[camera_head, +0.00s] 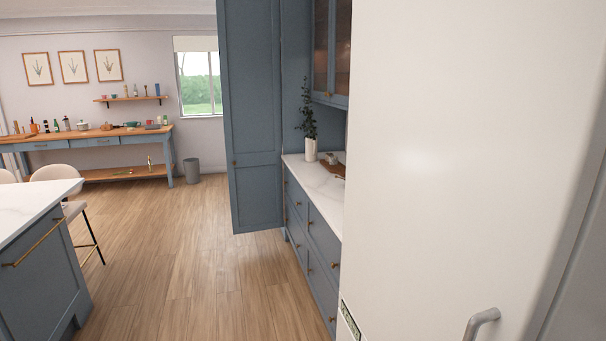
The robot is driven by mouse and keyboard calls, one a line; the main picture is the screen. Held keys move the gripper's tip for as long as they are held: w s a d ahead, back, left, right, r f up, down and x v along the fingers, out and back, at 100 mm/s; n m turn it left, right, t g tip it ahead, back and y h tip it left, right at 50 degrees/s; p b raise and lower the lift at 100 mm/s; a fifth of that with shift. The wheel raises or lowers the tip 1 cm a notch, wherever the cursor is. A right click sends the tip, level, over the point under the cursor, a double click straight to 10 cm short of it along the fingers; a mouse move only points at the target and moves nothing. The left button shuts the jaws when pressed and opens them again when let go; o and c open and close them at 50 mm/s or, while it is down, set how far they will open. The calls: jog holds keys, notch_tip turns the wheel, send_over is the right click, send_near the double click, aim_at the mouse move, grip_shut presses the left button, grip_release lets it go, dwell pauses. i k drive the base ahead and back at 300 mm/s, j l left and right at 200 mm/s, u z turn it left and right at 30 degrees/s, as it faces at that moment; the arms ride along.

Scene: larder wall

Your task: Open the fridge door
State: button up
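The white fridge (450,150) fills the right side of the head view, very close to me. Its broad flat face runs from the top to the bottom of the picture. A grey bar handle (482,321) stands out from this face low down and is cut off by the bottom edge. A small dark label (350,320) sits at the fridge's lower left edge. Along the right edge runs a rounded corner with a greyer strip beyond it. I cannot tell from this angle whether the door is fully closed. My gripper is not in view.
Blue drawers under a white counter (318,186) adjoin the fridge's left. A potted plant (310,149) stands on it. A tall blue cabinet panel (252,110) stands beyond. An island (40,250) and stool (75,210) are at left. The wooden floor (200,270) between is clear.

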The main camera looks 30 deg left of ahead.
aim_at(476, 138)
jog(key=l+u, duration=0.1)
jog(key=u, duration=0.6)
jog(key=l+u, duration=0.15)
jog(key=u, duration=0.2)
jog(key=i, duration=0.15)
jog(key=k, duration=0.5)
jog(key=z, duration=0.6)
jog(key=k+l+u, duration=0.1)
jog(key=i+j+z, duration=0.15)
jog(key=i+l, duration=0.05)
